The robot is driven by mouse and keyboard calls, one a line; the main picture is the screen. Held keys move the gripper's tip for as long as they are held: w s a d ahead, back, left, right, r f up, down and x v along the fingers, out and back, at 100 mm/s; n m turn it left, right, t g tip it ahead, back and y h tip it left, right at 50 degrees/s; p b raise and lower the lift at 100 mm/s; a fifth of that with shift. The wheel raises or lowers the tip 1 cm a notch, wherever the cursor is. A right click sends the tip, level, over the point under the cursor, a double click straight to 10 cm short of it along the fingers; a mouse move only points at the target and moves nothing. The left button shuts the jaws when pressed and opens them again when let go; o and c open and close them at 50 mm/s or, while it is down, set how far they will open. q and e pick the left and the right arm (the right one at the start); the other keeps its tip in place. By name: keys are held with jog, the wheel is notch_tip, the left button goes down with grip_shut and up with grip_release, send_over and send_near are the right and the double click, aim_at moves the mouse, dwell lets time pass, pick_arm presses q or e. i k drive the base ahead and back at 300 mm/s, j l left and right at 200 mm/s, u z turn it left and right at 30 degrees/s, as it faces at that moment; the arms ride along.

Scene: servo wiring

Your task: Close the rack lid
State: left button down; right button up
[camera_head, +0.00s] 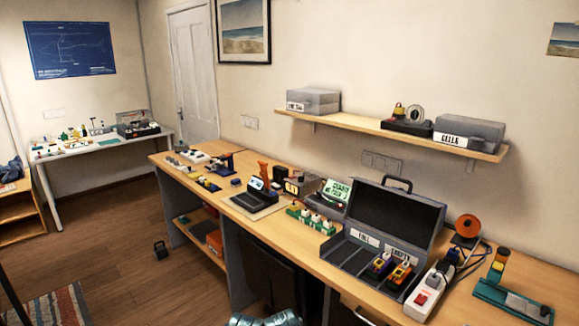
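The rack is a dark grey case (345,262) on the right half of the long wooden workbench. Its lid (396,212) is open, standing up at the back and leaning towards the wall. A black handle (397,182) is on the lid's top edge. Two white labels (368,240) sit along the back of the base. A yellow device (379,266) and an orange device (400,274) sit in the right part of the base; the left slots look empty. Neither of my grippers shows; only a grey-green piece, perhaps of my arm, shows at the bottom edge.
A white power strip (431,290) with dark cables stands just right of the rack. An orange spool (468,227) and a green fixture (512,299) are farther right. Green-based sockets (313,219) and a small screen (338,192) are left of it. A wall shelf (390,133) hangs above.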

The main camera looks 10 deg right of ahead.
aim_at(411, 220)
jog(key=l+z, duration=0.35)
jog(key=k+l+z, duration=0.1)
jog(key=z, duration=0.25)
jog(key=i+l, duration=0.05)
